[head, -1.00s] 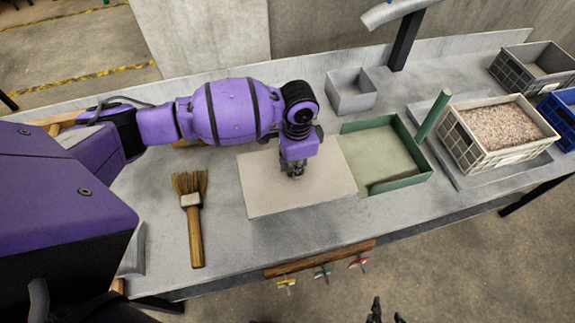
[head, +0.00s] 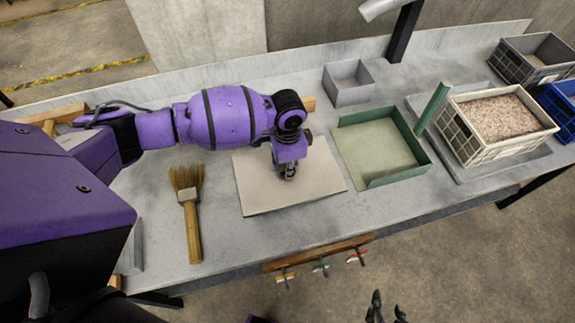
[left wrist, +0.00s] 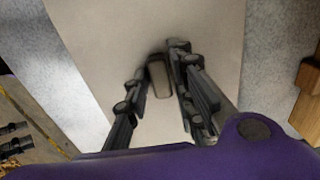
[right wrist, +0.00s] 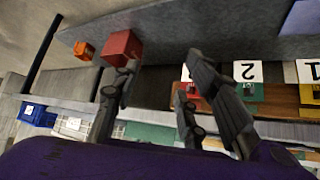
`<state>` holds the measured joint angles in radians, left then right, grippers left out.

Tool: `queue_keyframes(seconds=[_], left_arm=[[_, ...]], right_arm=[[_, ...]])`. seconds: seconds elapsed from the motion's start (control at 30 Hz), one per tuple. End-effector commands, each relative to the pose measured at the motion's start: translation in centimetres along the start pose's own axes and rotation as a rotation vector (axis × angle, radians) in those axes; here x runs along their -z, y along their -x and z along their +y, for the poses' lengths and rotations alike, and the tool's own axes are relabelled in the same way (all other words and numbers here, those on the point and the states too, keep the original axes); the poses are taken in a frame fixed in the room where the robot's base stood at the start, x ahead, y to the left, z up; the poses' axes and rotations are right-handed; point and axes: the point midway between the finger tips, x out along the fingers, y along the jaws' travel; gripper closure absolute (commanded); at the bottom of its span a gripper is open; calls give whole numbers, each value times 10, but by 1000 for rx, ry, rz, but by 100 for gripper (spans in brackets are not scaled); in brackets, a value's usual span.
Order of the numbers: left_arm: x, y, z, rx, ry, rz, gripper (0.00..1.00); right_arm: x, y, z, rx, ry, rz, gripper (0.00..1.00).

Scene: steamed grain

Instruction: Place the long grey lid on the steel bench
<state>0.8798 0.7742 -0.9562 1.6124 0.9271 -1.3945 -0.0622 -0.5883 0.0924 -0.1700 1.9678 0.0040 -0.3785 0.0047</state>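The long grey lid (head: 265,198), a flat pale grey-beige plate, is over the steel bench (head: 225,255), left of the green open tray (head: 383,150). I cannot tell whether its underside touches the bench. My left gripper (head: 288,172) is above the lid's middle. In the left wrist view my left gripper (left wrist: 158,80) has its fingers on either side of the lid's small upright handle (left wrist: 160,78), closed on it. My right gripper (head: 385,308) is in front of the bench at the bottom edge. In the right wrist view my right gripper (right wrist: 155,85) has its fingers apart, with nothing between them.
A brush (head: 190,215) lies left of the lid. A small grey box (head: 348,83) stands behind, and a grain-filled crate (head: 497,125) stands at the right. A wooden rail (head: 318,253) with coloured hooks runs along the bench's front edge. The right wrist view shows a red block (right wrist: 122,47).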

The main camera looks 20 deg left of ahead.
Motion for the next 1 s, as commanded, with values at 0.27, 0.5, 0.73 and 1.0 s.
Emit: queue_keyframes(seconds=[0.27,0.5,0.73,1.0], left_arm=[[0,0,0,0,0,0,64],[1,15,-1,3,0,2,64],[1,64,-2,6,-1,4,64],[1,112,-1,3,-1,2,64]], right_arm=[[0,0,-1,1,-1,-1,60],[4,0,-4,3,-12,5,60],[11,2,-9,9,-19,12,60],[8,4,-8,10,-14,4,60]])
